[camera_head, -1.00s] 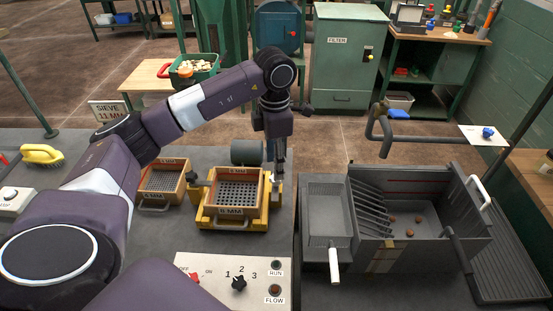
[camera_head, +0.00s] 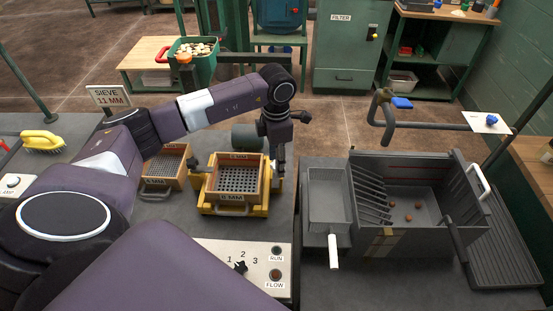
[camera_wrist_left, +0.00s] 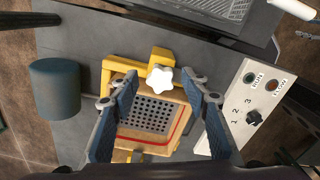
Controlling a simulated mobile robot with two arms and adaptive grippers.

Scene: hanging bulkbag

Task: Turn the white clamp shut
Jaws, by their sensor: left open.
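The white clamp is a star-shaped knob (camera_wrist_left: 160,79) on the yellow frame (camera_wrist_left: 107,72) beside the wooden sieve box, in the left wrist view. The box has a perforated grey plate (camera_wrist_left: 152,113). In the head view the box (camera_head: 238,178), labelled 8 MM, sits in the yellow frame, and the knob is mostly hidden by my gripper. My left gripper (camera_head: 276,166) points down at the frame's right side. In the wrist view its blue-padded fingers (camera_wrist_left: 160,92) are apart, with the knob between and beyond the tips. Contact is not visible. My right gripper is out of view.
A second sieve box (camera_head: 164,168) stands to the left. A control panel (camera_head: 255,262) with a dial and buttons lies in front. A grey cylinder (camera_head: 247,137) is behind the frame. A grey sorting bin (camera_head: 420,215) stands to the right, across a gap.

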